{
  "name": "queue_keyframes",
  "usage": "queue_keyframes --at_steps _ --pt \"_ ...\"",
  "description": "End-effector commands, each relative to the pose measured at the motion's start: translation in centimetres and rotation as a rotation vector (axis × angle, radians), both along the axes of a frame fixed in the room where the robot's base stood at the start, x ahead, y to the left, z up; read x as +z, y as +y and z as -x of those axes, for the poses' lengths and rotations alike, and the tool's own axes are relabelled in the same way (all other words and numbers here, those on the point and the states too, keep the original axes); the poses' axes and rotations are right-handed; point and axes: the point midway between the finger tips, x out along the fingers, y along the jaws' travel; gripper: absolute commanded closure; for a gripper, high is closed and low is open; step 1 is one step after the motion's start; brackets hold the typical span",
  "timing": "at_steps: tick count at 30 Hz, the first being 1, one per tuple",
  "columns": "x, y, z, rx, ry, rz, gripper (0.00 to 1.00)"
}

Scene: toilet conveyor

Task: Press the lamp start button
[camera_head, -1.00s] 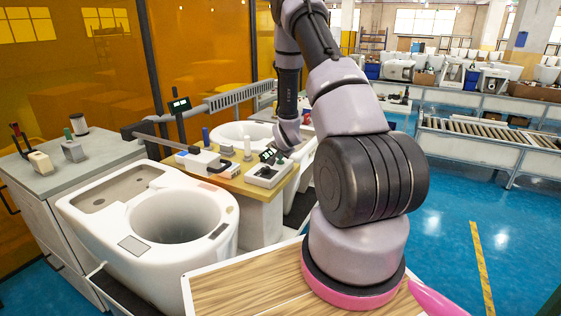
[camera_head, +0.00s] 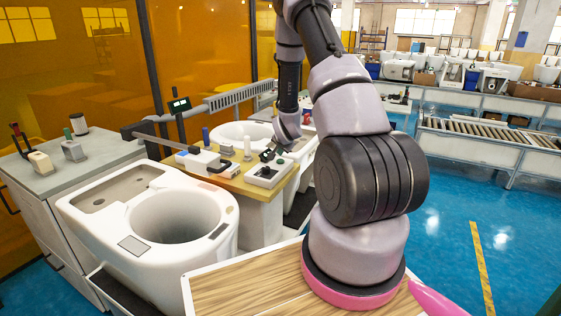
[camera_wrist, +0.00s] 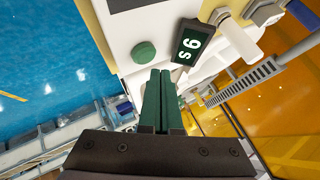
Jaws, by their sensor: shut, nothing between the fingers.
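A round green button (camera_wrist: 144,52) sits on a white control box (camera_wrist: 118,32) in the wrist view. A dark display (camera_wrist: 191,41) reading "6 s" stands beside it. No lamp label is readable. My gripper (camera_wrist: 160,72) is shut and empty, its two green fingers together. In the wrist view, the fingertips appear just below and slightly right of the button; I cannot tell whether they touch it. In the head view, my gripper (camera_head: 268,155) is small, over the back of the white box (camera_head: 256,181) on the wooden-topped bench.
A white toilet body (camera_head: 90,212) stands left of the bench, with another white ceramic piece (camera_head: 232,130) behind. A grey cabinet (camera_head: 105,150) is at the left. Upright cylinders (camera_head: 247,146) stand near the box. Blue floor (camera_head: 450,230) is open at the right.

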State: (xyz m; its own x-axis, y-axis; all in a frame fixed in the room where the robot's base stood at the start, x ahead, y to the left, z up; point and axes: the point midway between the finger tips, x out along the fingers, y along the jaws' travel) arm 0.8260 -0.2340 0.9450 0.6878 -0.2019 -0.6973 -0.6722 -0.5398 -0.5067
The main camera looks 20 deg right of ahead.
Motion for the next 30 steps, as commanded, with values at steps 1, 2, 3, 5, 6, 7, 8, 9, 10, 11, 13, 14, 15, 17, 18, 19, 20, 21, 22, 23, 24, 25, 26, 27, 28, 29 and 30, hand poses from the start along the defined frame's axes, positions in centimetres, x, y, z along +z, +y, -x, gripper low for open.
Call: queue_keyframes --at_steps 1,2,3,5,6,7,8,9,10,11,13,14,15,17,18,19,20,21,22,23,24,25,26,27,28,29,30 --pt "0.6 0.0 -0.1 0.000 -0.003 0.001 1.00" --pt "0.9 0.0 -0.1 0.000 -0.003 0.001 1.00" --pt "1.3 0.0 -0.1 0.000 -0.003 0.001 1.00" --pt "1.9 0.0 -0.1 0.001 -0.004 0.001 1.00" --pt "2.4 0.0 -0.1 0.000 -0.004 0.000 1.00" --pt "2.6 0.0 -0.1 -0.001 -0.003 0.000 1.00" --pt "2.9 0.0 -0.1 -0.001 -0.003 0.000 1.00" --pt "3.3 0.0 -0.1 -0.001 -0.003 0.000 1.00" --pt "3.6 0.0 -0.1 -0.001 -0.003 0.000 1.00" --pt "3.9 0.0 0.0 -0.001 -0.003 0.000 1.00" --pt "4.3 0.0 0.0 0.000 -0.001 0.000 1.00" --pt "4.4 0.0 0.0 0.000 -0.001 0.000 1.00" --pt "4.6 0.0 0.0 0.000 -0.001 0.000 1.00" --pt "4.7 0.0 0.0 0.001 -0.001 0.000 1.00" --pt "4.7 0.0 0.0 0.000 0.000 0.000 1.00" --pt "4.7 0.0 0.0 0.000 0.000 0.000 1.00" --pt "4.7 0.0 0.0 0.000 0.000 0.000 1.00" --pt "4.6 0.0 0.0 0.000 0.000 0.000 1.00" --pt "4.6 0.0 0.0 0.000 0.000 0.000 1.00" --pt "4.6 0.0 0.0 0.000 0.000 0.000 1.00" --pt "4.6 0.0 0.0 0.000 0.000 0.000 1.00" --pt "4.6 0.0 0.0 0.000 0.000 0.000 1.00" --pt "4.6 0.0 0.0 0.000 0.000 0.000 1.00" --pt "4.6 0.0 0.0 0.000 0.000 0.000 1.00" --pt "4.6 0.0 0.0 0.000 0.000 0.000 1.00" --pt "4.6 0.0 0.0 0.000 0.000 0.000 1.00" --pt "4.6 0.0 0.0 0.000 0.000 0.000 1.00"
